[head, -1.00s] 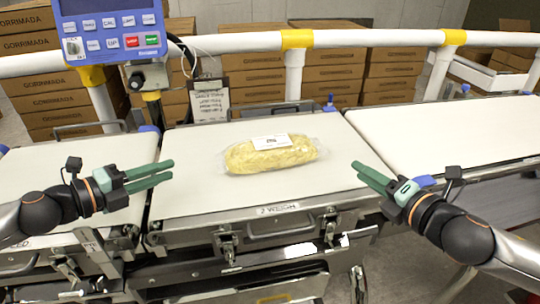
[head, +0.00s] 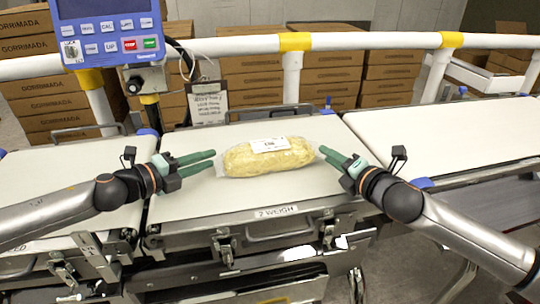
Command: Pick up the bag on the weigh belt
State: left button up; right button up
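The bag (head: 268,158) is a clear plastic pack of yellowish contents with a white label on top. It lies flat on the white weigh belt (head: 240,202), near its middle. My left gripper (head: 214,160) is just left of the bag, its green fingers pointing at the bag's left end. My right gripper (head: 322,153) is at the bag's right end, its fingertips very close to it. Whether either one touches the bag is not clear. The gap between each pair of fingers is hard to judge from this angle.
White belts flank the weigh belt on the left (head: 60,190) and right (head: 450,135). A white rail (head: 380,40) with yellow joints runs behind. A blue control panel (head: 108,30) stands at the upper left, with a clipboard (head: 208,103) beside it. Stacked cartons fill the background.

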pick_arm(q)
jog(key=shift+w+d+f, duration=0.2)
jog(key=shift+w+d, duration=0.25)
jog(key=shift+d, duration=0.05)
pick_arm(e)
jog(key=shift+w+a+f, duration=0.1)
jog(key=shift+w+a, duration=0.15)
jog(key=shift+w, duration=0.4)
pick_arm(q)
grip_shut()
pick_arm(e)
jog(key=c, duration=0.4)
grip_shut()
pick_arm(q)
jog(key=shift+r, duration=0.15)
